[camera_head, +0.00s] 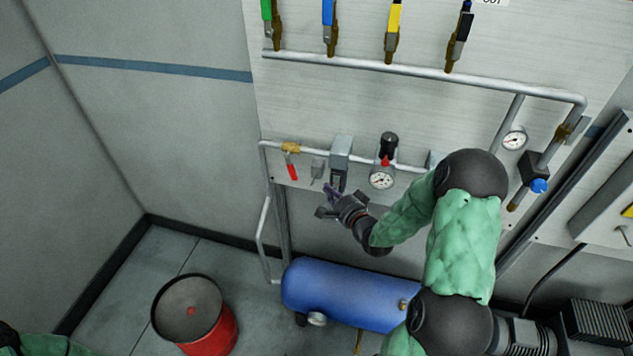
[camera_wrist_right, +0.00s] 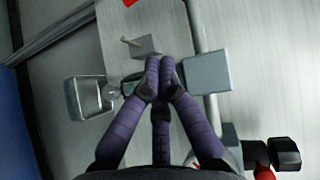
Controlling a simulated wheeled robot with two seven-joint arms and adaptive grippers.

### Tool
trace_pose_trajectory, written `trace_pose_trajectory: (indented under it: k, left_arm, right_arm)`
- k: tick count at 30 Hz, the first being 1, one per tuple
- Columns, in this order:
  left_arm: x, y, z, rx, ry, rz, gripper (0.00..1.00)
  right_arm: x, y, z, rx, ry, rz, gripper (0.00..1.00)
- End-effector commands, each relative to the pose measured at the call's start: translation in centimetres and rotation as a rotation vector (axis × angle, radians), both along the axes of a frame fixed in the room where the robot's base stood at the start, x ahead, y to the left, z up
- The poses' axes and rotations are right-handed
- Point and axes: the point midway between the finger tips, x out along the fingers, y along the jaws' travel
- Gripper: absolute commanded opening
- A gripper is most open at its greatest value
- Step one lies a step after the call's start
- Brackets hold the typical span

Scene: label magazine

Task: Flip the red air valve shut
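The red air valve (camera_head: 291,165) is on the left part of the lower pipe on the wall panel. Its brass body is on the pipe and its red lever hangs down, across the pipe's line. My right gripper (camera_head: 333,192) is to the right of the lever and a little lower, apart from it, in front of the grey filter unit. In the right wrist view its purple fingers (camera_wrist_right: 160,72) are together at the tips, with nothing seen between them. A bit of red (camera_wrist_right: 130,3) at that view's top edge may be the lever. My left gripper is out of view.
A grey filter box (camera_head: 341,145), a small grey bracket (camera_head: 317,168) and a pressure gauge (camera_head: 382,178) are close to the right gripper. The filter box also shows in the wrist view (camera_wrist_right: 207,73). A blue tank (camera_head: 340,295) and red drum (camera_head: 207,330) stand below.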

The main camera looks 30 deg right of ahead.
Motion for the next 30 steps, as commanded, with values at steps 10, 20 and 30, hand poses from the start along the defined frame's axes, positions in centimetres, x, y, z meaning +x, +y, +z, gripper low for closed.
trace_pose_trajectory:
  k: [10, 20, 30]
  left_arm:
    - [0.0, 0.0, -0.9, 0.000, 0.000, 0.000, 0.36]
    - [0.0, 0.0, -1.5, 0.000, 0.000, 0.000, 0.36]
    - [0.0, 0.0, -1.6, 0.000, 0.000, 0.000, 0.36]
  right_arm:
    - [6.1, -0.4, -1.2, 0.000, 0.001, 0.003, 0.00]
    - [10.7, 0.9, -2.1, 0.002, 0.002, 0.003, 0.00]
    - [11.9, 1.8, -2.4, -0.001, 0.002, 0.001, 0.00]
